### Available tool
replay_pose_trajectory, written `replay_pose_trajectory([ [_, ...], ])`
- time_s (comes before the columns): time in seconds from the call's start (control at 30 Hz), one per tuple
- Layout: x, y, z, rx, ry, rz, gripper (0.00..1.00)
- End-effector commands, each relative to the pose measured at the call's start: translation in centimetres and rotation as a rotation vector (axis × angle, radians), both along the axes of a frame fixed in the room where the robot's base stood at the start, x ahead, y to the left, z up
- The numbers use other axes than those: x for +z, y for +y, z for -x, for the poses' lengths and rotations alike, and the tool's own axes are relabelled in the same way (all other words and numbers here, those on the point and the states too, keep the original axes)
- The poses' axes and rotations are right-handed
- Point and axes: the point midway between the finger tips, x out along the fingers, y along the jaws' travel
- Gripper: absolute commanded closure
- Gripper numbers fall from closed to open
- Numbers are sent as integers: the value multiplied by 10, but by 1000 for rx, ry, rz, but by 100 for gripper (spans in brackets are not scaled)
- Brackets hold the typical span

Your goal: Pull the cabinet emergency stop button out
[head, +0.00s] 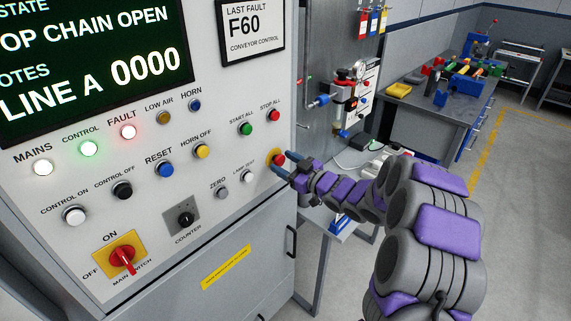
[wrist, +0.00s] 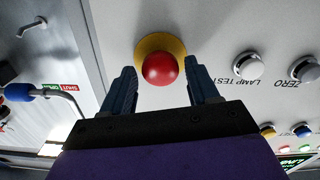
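The emergency stop button (head: 278,159) is a red mushroom head on a yellow ring, at the right edge of the grey cabinet front (head: 222,212). In the wrist view the red button (wrist: 160,69) sits centrally between my two fingers, with the yellow ring (wrist: 148,43) behind it. My gripper (head: 287,164) is at the button in the head view. In the wrist view my gripper (wrist: 163,88) is open, one blue finger on each side of the red head, with a visible gap on both sides. How far the button stands out is hard to tell.
Nearby on the panel are the lamp test button (head: 248,178), the red stop all button (head: 274,115) and the green start all button (head: 246,129). The red main switch (head: 122,253) is lower left. A workbench (head: 440,95) stands behind at the right. Floor at the right is clear.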

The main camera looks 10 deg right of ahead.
Motion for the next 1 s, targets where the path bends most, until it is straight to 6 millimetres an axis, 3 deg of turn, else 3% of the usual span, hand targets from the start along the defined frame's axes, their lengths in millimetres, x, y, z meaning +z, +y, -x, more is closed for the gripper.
replay_pose_trajectory([
  [0.5,0,0,0,-1,0,0,88],
  [1.0,1,-10,14,-1,-2,-1,88],
])
